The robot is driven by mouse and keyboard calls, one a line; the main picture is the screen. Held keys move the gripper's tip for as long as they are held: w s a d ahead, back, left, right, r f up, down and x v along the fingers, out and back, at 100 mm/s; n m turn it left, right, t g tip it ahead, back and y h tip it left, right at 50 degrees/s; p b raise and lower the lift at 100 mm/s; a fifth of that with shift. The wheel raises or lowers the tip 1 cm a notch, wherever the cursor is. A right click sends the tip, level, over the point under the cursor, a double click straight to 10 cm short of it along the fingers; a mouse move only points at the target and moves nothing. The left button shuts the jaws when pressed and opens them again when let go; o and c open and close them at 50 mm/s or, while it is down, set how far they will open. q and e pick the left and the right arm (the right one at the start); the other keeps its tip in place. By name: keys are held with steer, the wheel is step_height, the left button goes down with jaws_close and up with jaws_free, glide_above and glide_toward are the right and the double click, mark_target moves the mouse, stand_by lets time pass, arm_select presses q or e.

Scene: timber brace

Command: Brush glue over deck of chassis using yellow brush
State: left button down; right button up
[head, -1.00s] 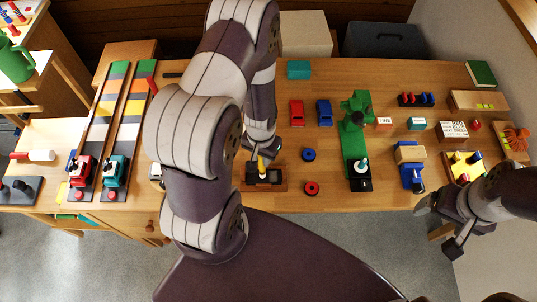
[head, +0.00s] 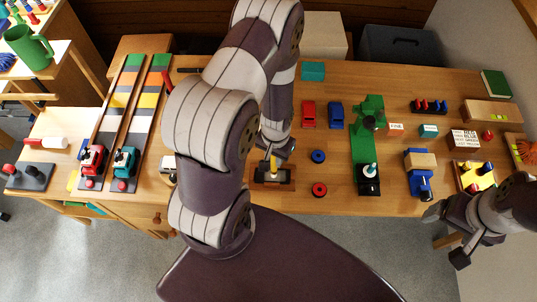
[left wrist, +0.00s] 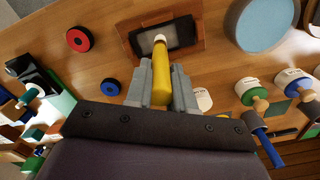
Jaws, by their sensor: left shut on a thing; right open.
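The chassis is a small dark block (head: 267,176) seated in a brown wooden cradle (head: 291,184) at the table's front middle. In the left wrist view its dark deck (left wrist: 181,32) has a paler grey patch. My left gripper (head: 277,150) is shut on the yellow brush (head: 273,163), also seen in the left wrist view (left wrist: 161,72). The brush's pale tip is over the deck's pale patch. I cannot tell for sure whether it touches. My right gripper (head: 448,236) is open and empty, off the table's front right edge.
Blue (head: 318,156) and red (head: 320,189) rings lie right of the cradle. Further right are a green-and-black toy (head: 367,150) and a blue vehicle (head: 417,171). The left wrist view shows a round blue disc (left wrist: 265,22) and several white-topped pots (left wrist: 247,88) near the gripper.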

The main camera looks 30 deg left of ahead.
arm_select(q)
steer(key=shift+s+a+p, duration=0.1)
steer(key=shift+a+p, duration=0.1)
steer(key=shift+p, duration=0.2)
steer(key=shift+s+a, duration=1.1)
steer(key=shift+a, duration=0.65)
steer(key=w+d, duration=0.4)
steer(key=d, duration=0.3)
steer(key=shift+w+p, duration=0.15)
steer(key=shift+p, duration=0.2)
